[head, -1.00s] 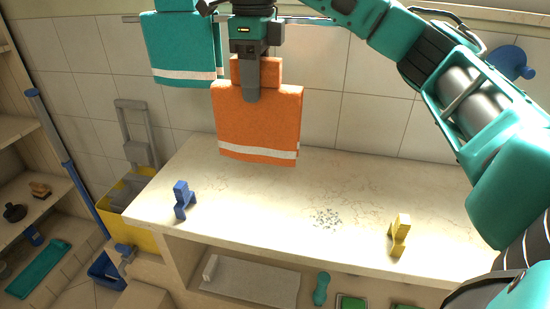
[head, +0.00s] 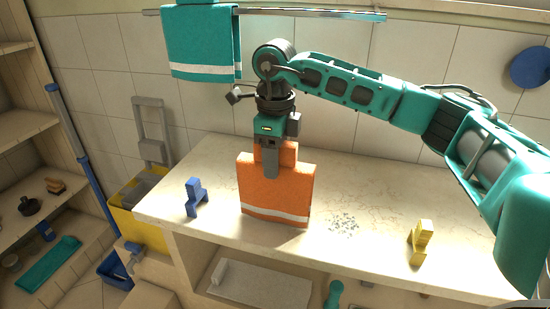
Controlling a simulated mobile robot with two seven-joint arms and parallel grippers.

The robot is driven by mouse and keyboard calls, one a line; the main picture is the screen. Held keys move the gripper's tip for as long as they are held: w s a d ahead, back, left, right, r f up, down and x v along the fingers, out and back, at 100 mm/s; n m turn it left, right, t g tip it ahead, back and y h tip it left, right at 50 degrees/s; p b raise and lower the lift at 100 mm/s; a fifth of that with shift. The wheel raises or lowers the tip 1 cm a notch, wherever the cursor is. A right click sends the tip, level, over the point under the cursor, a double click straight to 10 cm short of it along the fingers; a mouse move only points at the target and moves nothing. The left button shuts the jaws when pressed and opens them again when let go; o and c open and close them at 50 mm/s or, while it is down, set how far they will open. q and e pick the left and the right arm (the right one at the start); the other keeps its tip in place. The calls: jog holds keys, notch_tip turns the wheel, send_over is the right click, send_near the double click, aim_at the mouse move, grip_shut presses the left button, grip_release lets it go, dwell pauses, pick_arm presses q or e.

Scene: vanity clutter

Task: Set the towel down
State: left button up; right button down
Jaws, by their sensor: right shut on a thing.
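An orange towel (head: 275,193) with a white stripe near its lower edge hangs upright from my right gripper (head: 271,170) in the head view. The gripper is shut on the towel's narrower top part. The towel's lower edge is at the pale counter top (head: 370,190), near its front edge; I cannot tell whether it touches. My left gripper does not show.
A blue object (head: 195,197) stands left of the towel and a yellow one (head: 421,240) to the right. Grey specks (head: 344,223) lie just right of the towel. A teal towel (head: 203,42) hangs from the wall rail (head: 320,14). The counter's right part is mostly clear.

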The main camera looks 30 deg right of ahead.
jog(key=shift+c, duration=2.4)
grip_release()
jog(key=shift+f, duration=0.1)
